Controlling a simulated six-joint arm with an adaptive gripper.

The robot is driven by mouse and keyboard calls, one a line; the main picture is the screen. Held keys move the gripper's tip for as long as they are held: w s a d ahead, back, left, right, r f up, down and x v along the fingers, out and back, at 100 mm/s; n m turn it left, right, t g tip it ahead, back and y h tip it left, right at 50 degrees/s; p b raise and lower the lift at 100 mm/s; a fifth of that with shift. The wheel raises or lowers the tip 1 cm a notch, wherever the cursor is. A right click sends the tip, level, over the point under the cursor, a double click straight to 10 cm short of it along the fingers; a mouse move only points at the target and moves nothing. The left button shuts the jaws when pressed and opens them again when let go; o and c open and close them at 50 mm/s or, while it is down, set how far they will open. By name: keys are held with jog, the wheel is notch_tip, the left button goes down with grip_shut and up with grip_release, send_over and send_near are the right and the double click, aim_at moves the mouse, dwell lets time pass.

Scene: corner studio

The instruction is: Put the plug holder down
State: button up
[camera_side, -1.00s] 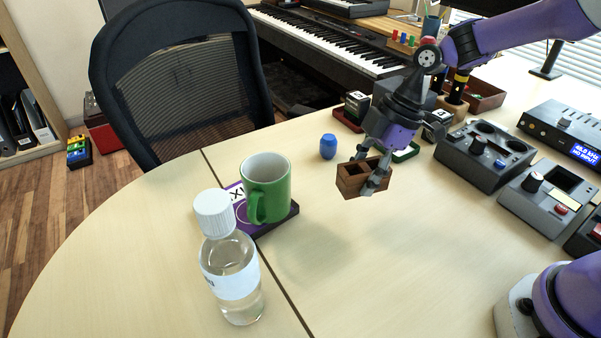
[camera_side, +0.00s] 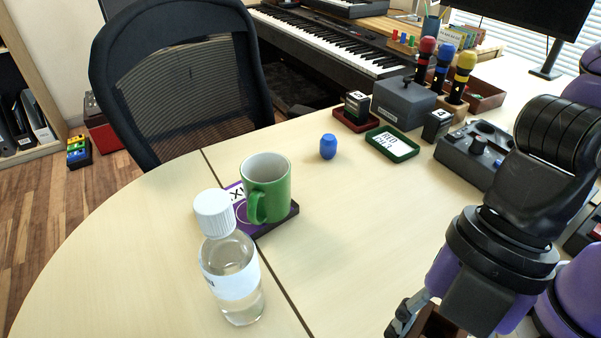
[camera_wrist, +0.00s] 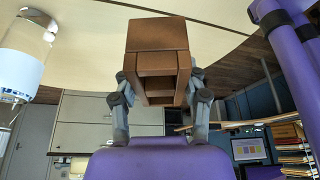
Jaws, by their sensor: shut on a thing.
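The plug holder is a small brown wooden box with open compartments. In the wrist view the plug holder (camera_wrist: 157,60) sits between the fingers of my gripper (camera_wrist: 160,90), which is shut on it. In the side view my gripper (camera_side: 420,320) is at the bottom edge, right of the bottle. Only part of the plug holder (camera_side: 436,322) shows there, cut off by the frame and partly behind my gripper. I cannot tell how high it is above the table (camera_side: 330,240).
A clear bottle (camera_side: 232,285) with a white cap and a green mug (camera_side: 266,190) on a dark coaster stand to the left. A blue barrel-shaped object (camera_side: 328,147), a green tray (camera_side: 392,144) and a mixer-like device (camera_side: 470,152) lie farther back. The middle of the table is clear.

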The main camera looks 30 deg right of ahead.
jog(key=shift+s+n, duration=0.3)
jog(key=shift+s, duration=0.55)
jog(key=shift+s+d+f, duration=0.1)
jog(key=shift+f, duration=0.15)
send_over(349, 331)
jog(key=d, duration=0.2)
jog(key=f, duration=0.6)
jog(key=shift+w+a+f, duration=0.25)
jog(key=shift+f, duration=2.1)
jog(key=shift+f, duration=0.1)
jog(key=o, duration=1.3)
